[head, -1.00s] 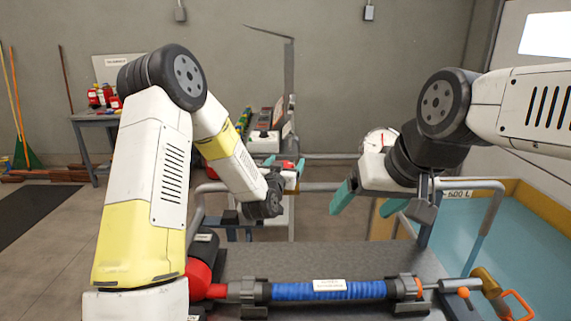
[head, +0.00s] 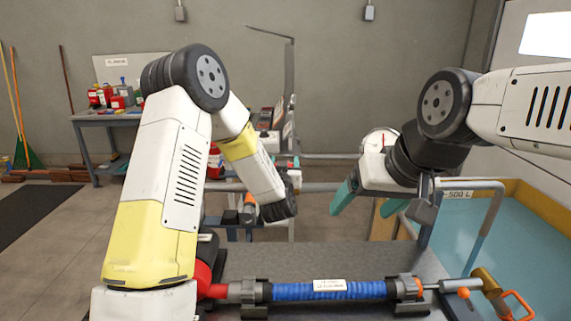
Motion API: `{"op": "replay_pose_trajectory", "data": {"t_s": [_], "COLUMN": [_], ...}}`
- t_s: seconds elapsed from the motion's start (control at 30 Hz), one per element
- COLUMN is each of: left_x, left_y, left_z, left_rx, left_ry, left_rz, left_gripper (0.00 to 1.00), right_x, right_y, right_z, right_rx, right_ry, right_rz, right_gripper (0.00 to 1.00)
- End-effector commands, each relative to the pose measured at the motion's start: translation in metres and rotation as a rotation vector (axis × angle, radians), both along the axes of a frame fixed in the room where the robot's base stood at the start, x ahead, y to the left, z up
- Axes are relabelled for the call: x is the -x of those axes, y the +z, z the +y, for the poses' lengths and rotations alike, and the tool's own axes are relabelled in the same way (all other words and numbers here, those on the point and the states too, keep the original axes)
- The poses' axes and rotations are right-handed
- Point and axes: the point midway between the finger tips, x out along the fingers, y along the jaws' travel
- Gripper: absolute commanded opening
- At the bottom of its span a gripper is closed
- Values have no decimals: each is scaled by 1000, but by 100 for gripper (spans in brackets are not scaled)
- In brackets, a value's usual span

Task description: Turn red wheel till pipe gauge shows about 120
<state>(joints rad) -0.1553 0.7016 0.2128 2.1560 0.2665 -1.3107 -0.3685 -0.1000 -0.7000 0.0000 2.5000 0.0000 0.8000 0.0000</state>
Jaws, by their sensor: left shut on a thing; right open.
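My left gripper (head: 287,163) is beyond the far end of my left forearm and mostly hidden by it; a bit of teal finger shows. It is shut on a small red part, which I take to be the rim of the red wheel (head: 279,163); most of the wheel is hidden. The round white pipe gauge (head: 379,139) stands right of it, partly covered by my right arm. A red mark shows on its dial, but the reading is too small to tell. My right gripper (head: 368,208) is open and empty, with teal fingers pointing down.
A blue hose (head: 325,291) lies along the grey bench (head: 320,258) in front, with an orange-handled valve (head: 517,305) at its right. A blue tank with a yellow rim (head: 540,205) is at right. A side table (head: 100,116) holds red containers at back left.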

Motion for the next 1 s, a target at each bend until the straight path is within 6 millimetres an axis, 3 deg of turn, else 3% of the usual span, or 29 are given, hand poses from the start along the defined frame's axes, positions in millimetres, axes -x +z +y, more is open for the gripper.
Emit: {"op": "replay_pose_trajectory", "data": {"t_s": [0.2, 0.53, 0.57, 0.63, 0.67, 1.0], "left_x": [0, 0, 0, 0, 0, 2], "left_y": [0, 0, 0, 0, 0, 0], "left_z": [2, 4, 4, 4, 4, 3], "left_rx": [1, 1, 1, 0, 0, 0], "left_ry": [103, 115, 115, 115, 115, 114], "left_rz": [-1, 0, 0, 0, 0, 0], "left_gripper": [18, 17, 62, 76, 80, 80], "right_x": [0, 0, 0, 0, 0, 0], "right_y": [0, 0, 0, 0, 0, 0], "right_z": [0, 0, 0, 0, 0, 0], "right_rx": [0, 0, 0, 0, 0, 0], "right_ry": [0, 0, 0, 0, 0, 0], "right_rz": [0, 0, 0, 0, 0, 0], "right_gripper": [80, 80, 80, 80, 80, 80]}}
